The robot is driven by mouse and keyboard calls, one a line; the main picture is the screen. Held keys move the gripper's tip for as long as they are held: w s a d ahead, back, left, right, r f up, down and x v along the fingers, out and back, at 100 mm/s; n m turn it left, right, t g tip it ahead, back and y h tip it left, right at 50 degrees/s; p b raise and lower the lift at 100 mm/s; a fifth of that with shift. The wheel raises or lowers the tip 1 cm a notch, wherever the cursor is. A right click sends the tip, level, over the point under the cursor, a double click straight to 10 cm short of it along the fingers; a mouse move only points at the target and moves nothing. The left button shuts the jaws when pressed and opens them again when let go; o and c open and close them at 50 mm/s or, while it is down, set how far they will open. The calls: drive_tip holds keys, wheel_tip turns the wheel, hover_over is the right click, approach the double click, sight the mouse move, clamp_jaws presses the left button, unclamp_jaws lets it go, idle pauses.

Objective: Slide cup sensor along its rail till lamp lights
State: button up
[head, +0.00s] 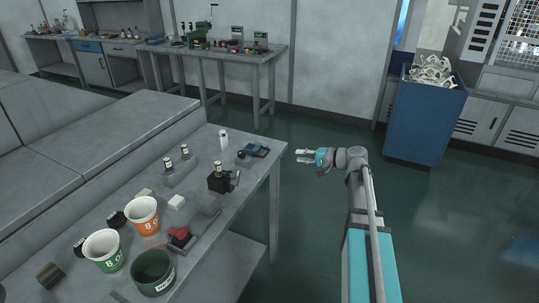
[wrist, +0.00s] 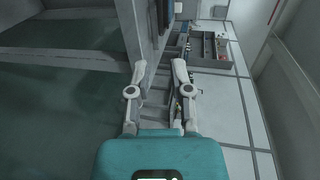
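My gripper (head: 301,156) is held in the air to the right of the near workbench (head: 262,152), off its right edge, and points left. In the wrist view my gripper (wrist: 159,66) has its two fingers apart with nothing between them. On the bench, a small black block with a pale top and a side knob (head: 219,181) may be the cup sensor, but I cannot tell for sure. A grey base with two small upright posts (head: 179,166) stands left of it. No rail is clear, and I cannot make out a lit lamp.
An orange cup (head: 143,215), a green cup (head: 103,250) and a dark green round container (head: 153,271) stand on the bench's front part. A dark flat device (head: 255,150) and a white bottle (head: 223,139) are near its far end. A blue bin (head: 424,118) stands right. Floor between is clear.

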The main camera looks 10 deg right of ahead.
sight(269, 160)
drive_tip(key=b+x, duration=0.2)
drive_tip(key=x, duration=1.1)
drive_tip(key=shift+f+b, duration=0.1)
drive_tip(key=shift+b, duration=0.3)
clamp_jaws()
